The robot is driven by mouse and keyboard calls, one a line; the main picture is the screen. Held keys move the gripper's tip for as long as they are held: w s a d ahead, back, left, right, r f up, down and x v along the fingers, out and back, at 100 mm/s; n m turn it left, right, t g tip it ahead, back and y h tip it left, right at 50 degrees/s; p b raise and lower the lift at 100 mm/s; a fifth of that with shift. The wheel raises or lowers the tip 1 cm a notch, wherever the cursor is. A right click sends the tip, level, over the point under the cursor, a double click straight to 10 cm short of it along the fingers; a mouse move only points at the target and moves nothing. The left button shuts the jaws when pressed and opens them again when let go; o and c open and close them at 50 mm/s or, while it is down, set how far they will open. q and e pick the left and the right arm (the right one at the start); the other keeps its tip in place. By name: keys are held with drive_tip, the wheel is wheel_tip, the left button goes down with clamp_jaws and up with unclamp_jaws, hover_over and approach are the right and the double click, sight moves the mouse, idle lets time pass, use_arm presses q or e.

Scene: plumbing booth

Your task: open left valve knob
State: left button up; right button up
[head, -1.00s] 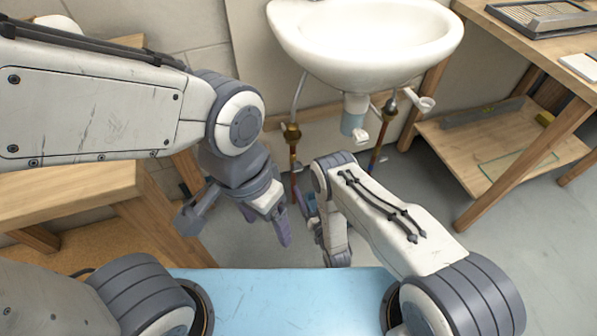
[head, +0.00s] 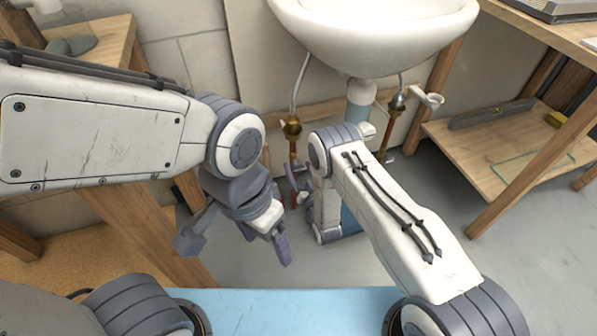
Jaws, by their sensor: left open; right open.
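The left valve is the brass fitting (head: 292,129) on the copper pipe below the sink's left side. I cannot make out its knob clearly. My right gripper (head: 297,186) is open, low in front of the left pipe and below the brass fitting. It is seen small and partly covered by its own wrist, so I cannot tell whether it touches anything. My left gripper (head: 274,238) is open and empty, pointing down over the floor, nearer to me and below the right gripper in the picture.
The white sink (head: 375,35) overhangs the pipes. A second valve (head: 398,103) is on the right pipe, near a pale fitting (head: 428,99). A wooden shelf unit (head: 470,165) stands at the right, and a wooden bench (head: 145,230) at the left. Some grey floor is clear.

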drive_tip(key=shift+w+a, duration=0.15)
drive_tip(key=shift+w, duration=0.2)
clamp_jaws()
